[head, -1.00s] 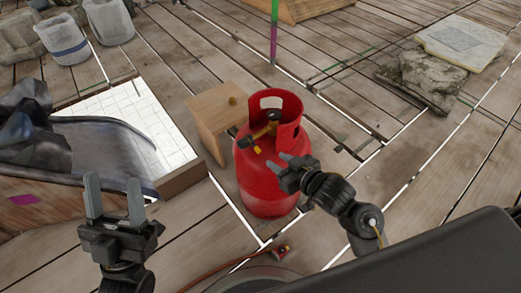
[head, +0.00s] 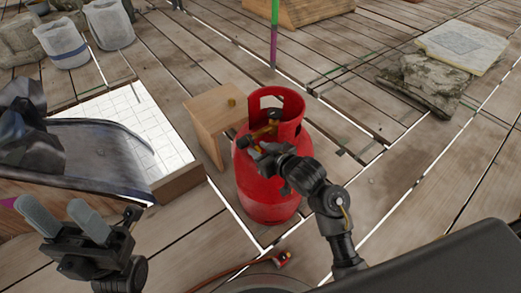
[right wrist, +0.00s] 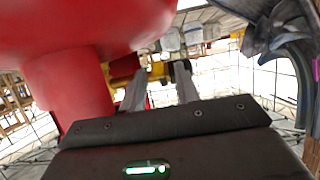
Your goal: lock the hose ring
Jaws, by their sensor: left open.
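The red gas cylinder (head: 268,190) stands upright on the plank floor, with a black and brass valve (head: 271,122) inside its collar. My right gripper (head: 260,151) is at the near side of the collar, close to the valve. Its fingers stand apart in the right wrist view (right wrist: 160,88), with a yellow part (right wrist: 157,72) showing between and beyond them. I cannot tell whether they touch it. The hose ring is not clearly made out; the gripper hides part of the valve area. My left gripper (head: 60,210) is open and empty at lower left.
A small wooden stool (head: 212,112) stands just left of the cylinder. A red hose end (head: 283,259) lies on the floor in front. A white tiled area (head: 120,115) is at left, flat stones (head: 435,80) at right. The floor right of the cylinder is mostly clear.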

